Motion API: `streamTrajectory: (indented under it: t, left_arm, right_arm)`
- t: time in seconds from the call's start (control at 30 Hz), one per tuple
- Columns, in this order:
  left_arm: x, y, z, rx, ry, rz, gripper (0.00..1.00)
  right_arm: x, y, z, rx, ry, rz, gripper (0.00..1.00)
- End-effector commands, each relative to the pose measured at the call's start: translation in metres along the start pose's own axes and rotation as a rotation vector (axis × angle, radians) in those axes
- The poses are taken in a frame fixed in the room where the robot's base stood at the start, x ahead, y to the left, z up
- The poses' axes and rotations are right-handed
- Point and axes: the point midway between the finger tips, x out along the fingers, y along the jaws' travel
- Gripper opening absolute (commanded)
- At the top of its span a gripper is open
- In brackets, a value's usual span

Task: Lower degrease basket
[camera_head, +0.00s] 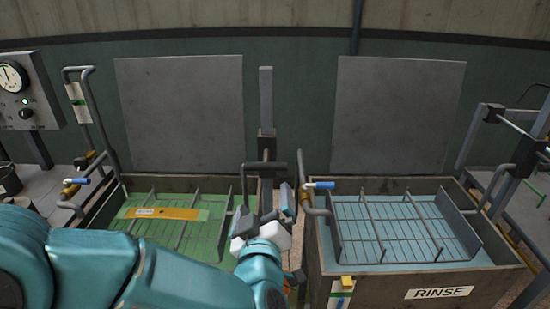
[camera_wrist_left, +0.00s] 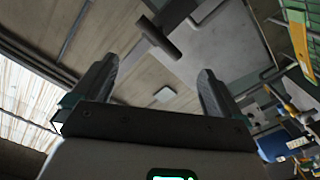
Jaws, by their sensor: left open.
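The left tank (camera_head: 98,222) holds green liquid, with a wire basket (camera_head: 222,222) in it. An orange-yellow strip with a white label (camera_head: 165,213) lies across the basket. My left arm crosses the lower left of the head view. Its gripper (camera_head: 285,203) is near the grey bent handle bars between the two tanks. In the left wrist view my left gripper (camera_wrist_left: 158,82) is open, with nothing between its fingers. A dark T-shaped bar (camera_wrist_left: 158,38) shows beyond the fingertips, apart from them. My right gripper is not in view.
The right tank, marked RINSE (camera_head: 440,293), holds blue liquid and another wire basket (camera_head: 385,225). A grey post (camera_head: 266,100) stands between the tanks. A gauge panel (camera_head: 25,90) hangs at the left. A bent grey pipe handle (camera_head: 100,120) rises beside the left tank.

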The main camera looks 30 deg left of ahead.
Motion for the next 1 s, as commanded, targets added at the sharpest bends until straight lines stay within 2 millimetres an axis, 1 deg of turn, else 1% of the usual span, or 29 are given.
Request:
streamTrajectory:
  t: [0.03,0.17,0.2,0.23,0.27,0.33,0.5,0.6,0.7,0.83,1.0]
  left_arm:
    - [0.003,0.001,-0.005,0.002,0.001,-0.004,1.0]
    - [0.017,0.0,-0.01,0.007,0.0,-0.008,1.0]
    - [0.023,-0.001,-0.011,0.007,-0.002,-0.009,1.0]
    - [0.029,-0.002,-0.009,0.005,-0.003,-0.008,1.0]
    - [0.038,-0.004,-0.006,0.002,0.0,-0.007,1.0]
    - [0.055,-0.005,-0.006,0.001,0.0,-0.007,1.0]
    - [0.097,-0.003,-0.006,0.001,-0.002,-0.004,1.0]
    - [0.12,-0.002,-0.005,0.0,-0.003,-0.002,1.0]
    - [0.139,-0.002,-0.003,0.0,-0.004,-0.001,1.0]
    - [0.155,-0.001,-0.002,0.0,-0.004,0.001,1.0]
    - [0.163,-0.001,0.001,0.0,-0.005,0.002,1.0]
  right_arm:
    - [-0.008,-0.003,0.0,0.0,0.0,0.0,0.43]
    - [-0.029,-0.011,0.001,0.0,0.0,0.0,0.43]
    - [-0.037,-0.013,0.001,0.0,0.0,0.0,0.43]
    - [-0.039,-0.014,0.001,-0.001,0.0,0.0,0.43]
    - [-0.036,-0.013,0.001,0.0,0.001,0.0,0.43]
    - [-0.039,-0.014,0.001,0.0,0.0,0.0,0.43]
    - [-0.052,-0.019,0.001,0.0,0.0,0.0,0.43]
    - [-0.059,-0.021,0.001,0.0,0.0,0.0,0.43]
    - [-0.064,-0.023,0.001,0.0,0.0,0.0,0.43]
    - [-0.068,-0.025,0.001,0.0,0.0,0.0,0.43]
    - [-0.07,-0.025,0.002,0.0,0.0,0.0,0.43]
